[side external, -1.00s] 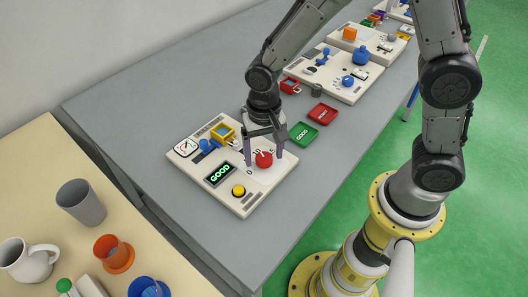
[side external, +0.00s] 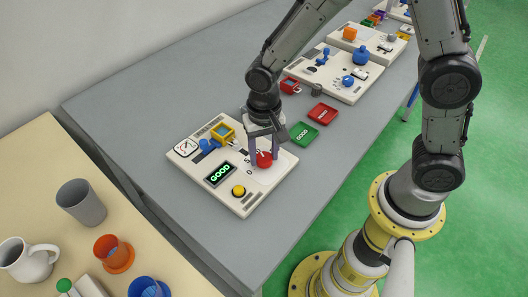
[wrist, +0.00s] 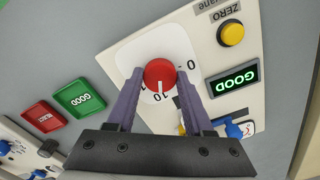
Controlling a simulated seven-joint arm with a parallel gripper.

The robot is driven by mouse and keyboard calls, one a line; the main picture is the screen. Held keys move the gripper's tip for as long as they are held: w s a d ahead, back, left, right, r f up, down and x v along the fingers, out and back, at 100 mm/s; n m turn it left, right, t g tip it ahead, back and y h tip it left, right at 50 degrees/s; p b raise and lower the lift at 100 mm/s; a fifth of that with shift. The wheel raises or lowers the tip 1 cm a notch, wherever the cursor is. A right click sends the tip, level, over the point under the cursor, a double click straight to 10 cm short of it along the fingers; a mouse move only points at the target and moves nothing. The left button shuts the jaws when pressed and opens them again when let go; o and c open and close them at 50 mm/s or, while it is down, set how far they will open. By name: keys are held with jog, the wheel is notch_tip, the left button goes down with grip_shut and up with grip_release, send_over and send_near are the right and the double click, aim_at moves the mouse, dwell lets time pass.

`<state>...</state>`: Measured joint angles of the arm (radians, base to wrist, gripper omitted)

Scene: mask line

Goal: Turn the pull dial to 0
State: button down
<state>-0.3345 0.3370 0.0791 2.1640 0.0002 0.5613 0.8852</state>
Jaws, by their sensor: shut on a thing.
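The pull dial is a round red knob (side external: 265,160) on the white panel (side external: 231,206). In the wrist view, the red knob (wrist: 160,72) sits on a white scale. A 0 shows to its right, and what looks like a 10 shows below it. The knob's white pointer mark faces down in that view, towards the 10, away from the 0; the exact reading is unclear. My gripper (side external: 263,158) is over the panel, shut on the red knob. Its fingers, also in the wrist view (wrist: 159,76), touch the knob on two sides.
The panel also bears a lit GOOD display (side external: 220,173), a yellow button (side external: 239,190), a gauge (side external: 185,147), a blue part (side external: 208,145) and a yellow square piece (side external: 223,132). Green (side external: 303,134) and red (side external: 322,113) trays lie behind. Grey table is clear in front.

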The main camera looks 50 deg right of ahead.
aim_at(264, 157)
jog(key=n, duration=0.4)
jog(key=shift+n, duration=0.4)
jog(key=n, duration=1)
jog(key=shift+r, duration=0.1)
jog(key=n, duration=0.4)
jog(key=shift+n, duration=0.7)
jog(key=shift+c, duration=1.5)
grip_release()
notch_tip(264, 157, up, 14)
